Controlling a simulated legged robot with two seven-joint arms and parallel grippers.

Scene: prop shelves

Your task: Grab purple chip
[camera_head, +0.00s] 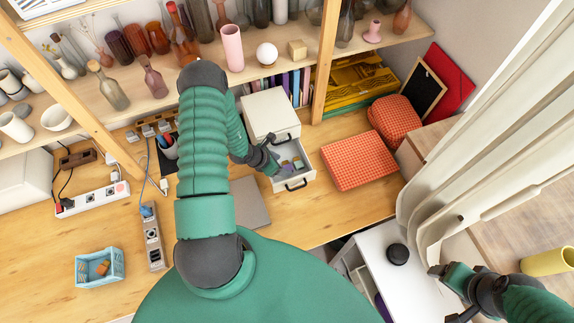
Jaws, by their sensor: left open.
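A small white drawer box (268,112) stands on the wooden desk, with its lower drawer (297,180) pulled out. Several small chips lie in the drawer; a purple one (287,168) shows next to beige and bluish-green ones. My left gripper (275,156) is open at the drawer's left side, its fingers close to the purple chip. I cannot tell whether they touch it. My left arm covers part of the desk and the box's left side. My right gripper (449,291) is at the lower right, away from the drawer, and its jaws are unclear.
An orange checkered box (360,157) sits right of the drawer. A blue basket (99,267) with orange items and power strips (153,240) lie on the left desk. Shelves with vases stand behind. A white cabinet (385,262) with a black round object (398,253) is near my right gripper.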

